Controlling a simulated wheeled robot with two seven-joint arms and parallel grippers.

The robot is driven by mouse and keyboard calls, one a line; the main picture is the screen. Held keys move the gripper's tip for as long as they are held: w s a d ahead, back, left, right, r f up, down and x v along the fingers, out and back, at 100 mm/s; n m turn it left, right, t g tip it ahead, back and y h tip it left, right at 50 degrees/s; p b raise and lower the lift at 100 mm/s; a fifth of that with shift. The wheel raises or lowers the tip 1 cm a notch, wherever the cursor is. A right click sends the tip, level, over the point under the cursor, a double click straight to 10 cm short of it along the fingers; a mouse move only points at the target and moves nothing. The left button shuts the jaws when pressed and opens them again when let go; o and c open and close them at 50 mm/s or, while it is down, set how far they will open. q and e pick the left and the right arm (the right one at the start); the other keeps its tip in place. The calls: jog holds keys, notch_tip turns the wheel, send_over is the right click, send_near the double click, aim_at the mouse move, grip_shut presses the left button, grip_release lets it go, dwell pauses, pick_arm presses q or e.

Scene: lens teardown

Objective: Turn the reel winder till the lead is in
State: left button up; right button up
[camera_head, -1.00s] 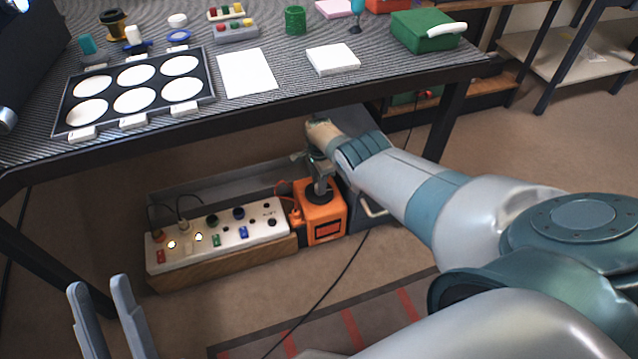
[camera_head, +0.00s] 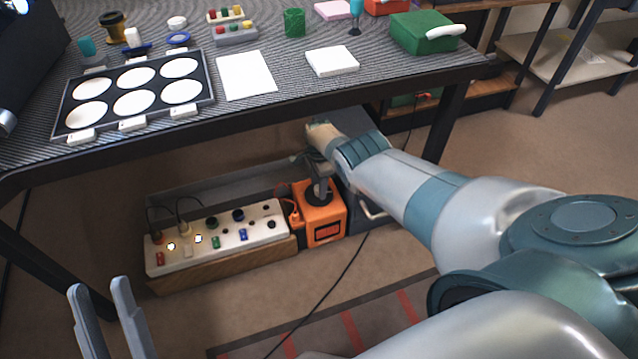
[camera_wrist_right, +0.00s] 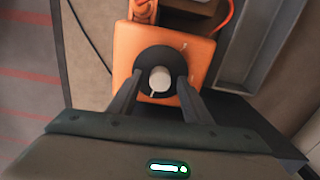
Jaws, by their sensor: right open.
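The reel winder is an orange box (camera_head: 323,222) on the floor under the table, at the right end of the socket panel. In the right wrist view the orange box (camera_wrist_right: 123,62) carries a round black dial with a pale knob (camera_wrist_right: 159,78). My right gripper (camera_wrist_right: 161,84) is open, one finger on each side of the knob; I cannot tell if they touch it. An orange lead (camera_head: 294,214) shows at the box's left side. My left gripper (camera_head: 98,288) is open and empty at lower left.
The white socket panel (camera_head: 228,238) with coloured sockets, lit lamps and plugged leads stands left of the winder. The table edge (camera_head: 250,122) overhangs it. A black cable (camera_head: 345,268) crosses the floor. Bare carpet lies in front of the panel.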

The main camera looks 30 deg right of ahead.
jog(key=shift+r, duration=0.1)
jog(key=shift+r, duration=0.1)
notch_tip(320, 180, up, 3)
jog(key=p, duration=0.3)
jog(key=shift+f, duration=0.2)
jog(key=shift+r+p, duration=0.55)
jog(key=shift+r, duration=0.1)
notch_tip(320, 180, up, 3)
jog(key=p, duration=0.3)
pick_arm(q)
notch_tip(320, 180, down, 21)
jog(key=w+g+y, duration=0.1)
jog(key=g+y, duration=0.3)
jog(key=g, duration=1)
jog(key=shift+w+f, duration=0.2)
jog(key=shift+w, duration=0.2)
pick_arm(e)
jog(key=shift+r, duration=0.1)
pick_arm(q)
jog(key=shift+a, duration=0.1)
